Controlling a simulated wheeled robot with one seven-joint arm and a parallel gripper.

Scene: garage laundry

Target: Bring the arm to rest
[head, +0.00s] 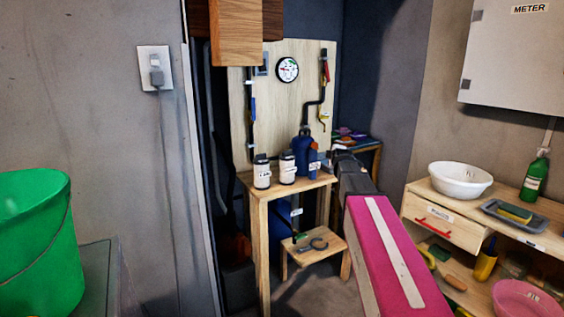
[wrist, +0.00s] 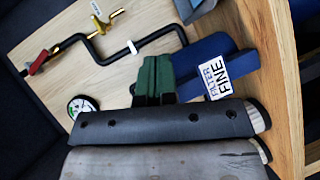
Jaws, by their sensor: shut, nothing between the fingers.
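My gripper (wrist: 156,72) shows in the wrist view as two dark green fingers pressed together, with nothing between them. Its dark bolted body lies across the lower part of that view. Just beyond the fingers is a blue filter canister (wrist: 210,52) with a white "FILTER FINE" label; I cannot tell whether they touch. In the head view my pink arm with a white stripe reaches forward from the lower right. Its dark end is just right of the blue canister (head: 302,148) on the wooden stand. The fingers cannot be made out there.
A wooden board (head: 290,105) with pipes and a gauge (head: 288,69) rises behind the stand (head: 256,188). Two white canisters (head: 262,176) stand on it. A low stool (head: 318,250) is below. A shelf unit (head: 465,212) with a white basin (head: 460,181) is right; a green bucket (head: 38,245) is left.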

